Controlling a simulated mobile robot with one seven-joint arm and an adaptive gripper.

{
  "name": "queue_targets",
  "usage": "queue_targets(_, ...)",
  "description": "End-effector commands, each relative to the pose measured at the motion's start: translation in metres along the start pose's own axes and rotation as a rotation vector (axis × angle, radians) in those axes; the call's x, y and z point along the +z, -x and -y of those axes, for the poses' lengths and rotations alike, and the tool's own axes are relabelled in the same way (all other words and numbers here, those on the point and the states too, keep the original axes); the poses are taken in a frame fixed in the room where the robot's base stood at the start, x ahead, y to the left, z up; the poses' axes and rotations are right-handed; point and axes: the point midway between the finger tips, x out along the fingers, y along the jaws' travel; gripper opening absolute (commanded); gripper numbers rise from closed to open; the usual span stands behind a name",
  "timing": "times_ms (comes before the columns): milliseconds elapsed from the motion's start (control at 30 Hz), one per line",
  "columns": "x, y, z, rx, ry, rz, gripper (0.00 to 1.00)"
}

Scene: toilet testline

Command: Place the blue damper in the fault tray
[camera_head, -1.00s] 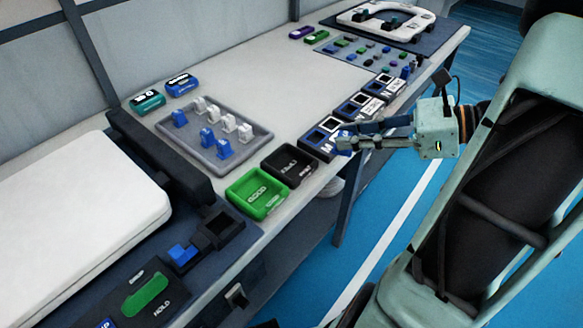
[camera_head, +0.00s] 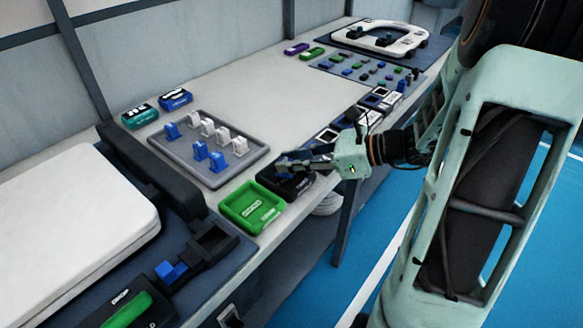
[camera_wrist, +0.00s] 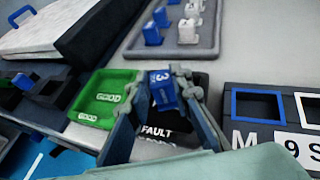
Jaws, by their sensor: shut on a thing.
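My gripper (camera_head: 283,162) is shut on a small blue damper (camera_wrist: 163,90), seen between the fingertips in the wrist view with a white "3" on its face. The black fault tray (camera_head: 291,184) is under the fingers in the head view. In the wrist view the fault tray (camera_wrist: 178,140) shows its "FAULT" label below the damper, and the fingers hide part of it. The damper appears to be held above the tray; the height is hard to tell.
The green "GOOD" tray (camera_head: 252,207) stands directly left of the fault tray. A grey tray (camera_head: 162,143) with blue and white dampers lies behind. Open-topped boxes with printed labels (camera_wrist: 254,104) stand to the right. The table's front edge is close.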

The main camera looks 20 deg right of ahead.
Motion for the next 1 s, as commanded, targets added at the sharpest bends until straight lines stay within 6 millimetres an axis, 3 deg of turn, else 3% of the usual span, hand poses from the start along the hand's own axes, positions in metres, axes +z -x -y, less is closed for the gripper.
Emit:
queue_targets(100, -0.0143, -0.0057, 0.0, 0.0, -0.002, 0.002, 0.0)
queue_targets(467, -0.0172, -0.0067, 0.0, -0.001, 0.0, 0.001, 0.0)
queue_targets(500, -0.0175, -0.0068, 0.0001, -0.001, 0.0, 0.001, 0.21)
queue_targets(633, -0.0168, -0.0064, 0.0001, -0.001, 0.0, 0.001, 0.35)
queue_targets(1000, -0.0116, -0.0041, 0.0002, -0.001, 0.001, 0.001, 0.37)
